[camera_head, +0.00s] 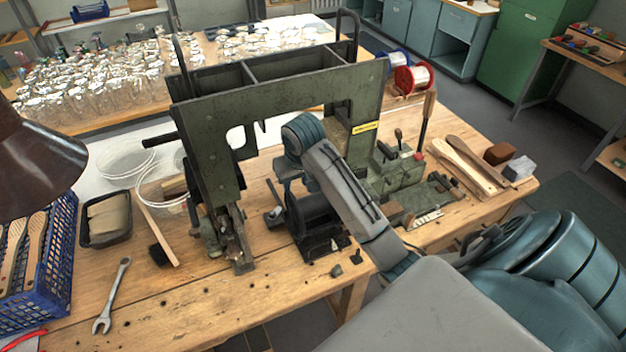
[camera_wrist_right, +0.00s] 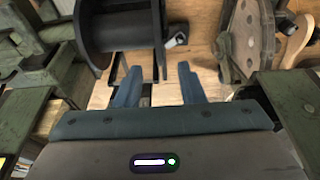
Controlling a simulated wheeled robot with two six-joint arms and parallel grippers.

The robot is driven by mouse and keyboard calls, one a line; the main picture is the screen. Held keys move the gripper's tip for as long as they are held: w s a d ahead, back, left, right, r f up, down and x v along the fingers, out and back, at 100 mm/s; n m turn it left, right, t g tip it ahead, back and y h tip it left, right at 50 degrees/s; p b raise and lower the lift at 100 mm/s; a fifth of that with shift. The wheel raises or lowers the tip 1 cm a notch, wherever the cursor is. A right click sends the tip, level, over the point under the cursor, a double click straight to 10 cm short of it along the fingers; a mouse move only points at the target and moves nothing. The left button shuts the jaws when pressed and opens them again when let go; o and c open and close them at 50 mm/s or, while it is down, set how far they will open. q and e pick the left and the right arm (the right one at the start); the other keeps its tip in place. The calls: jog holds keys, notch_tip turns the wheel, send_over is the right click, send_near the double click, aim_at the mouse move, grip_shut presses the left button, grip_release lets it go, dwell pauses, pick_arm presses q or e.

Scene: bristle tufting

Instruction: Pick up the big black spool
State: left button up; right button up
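The big black spool (camera_head: 312,214) stands in a dark frame on the workbench, under the green press frame. My right arm partly covers it in the head view. It also shows at the upper left of the right wrist view (camera_wrist_right: 122,28), cut off by the top edge. My left gripper is not in view.
The green press frame (camera_head: 225,113) arches around my right wrist. A green machine block (camera_head: 395,172) stands right of the spool. A brush (camera_head: 160,235), a wrench (camera_head: 112,297) and a blue crate (camera_head: 62,250) lie left. The bench front is mostly clear.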

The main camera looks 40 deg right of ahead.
jog(key=p, duration=0.2)
send_over(294, 198)
jog(key=s, duration=0.2)
jog(key=f, duration=0.4)
jog(key=shift+w+a+f, duration=0.2)
jog(key=shift+a+f, duration=0.15)
jog(key=shift+f, duration=0.05)
jog(key=shift+w+f, duration=0.1)
jog(key=shift+f, duration=0.15)
jog(key=p+x, duration=0.2)
jog(key=x, duration=0.2)
jog(key=shift+d, duration=0.1)
jog(key=shift+w+f, duration=0.15)
jog(key=shift+f, duration=0.2)
grip_shut()
jog(key=shift+r, duration=0.1)
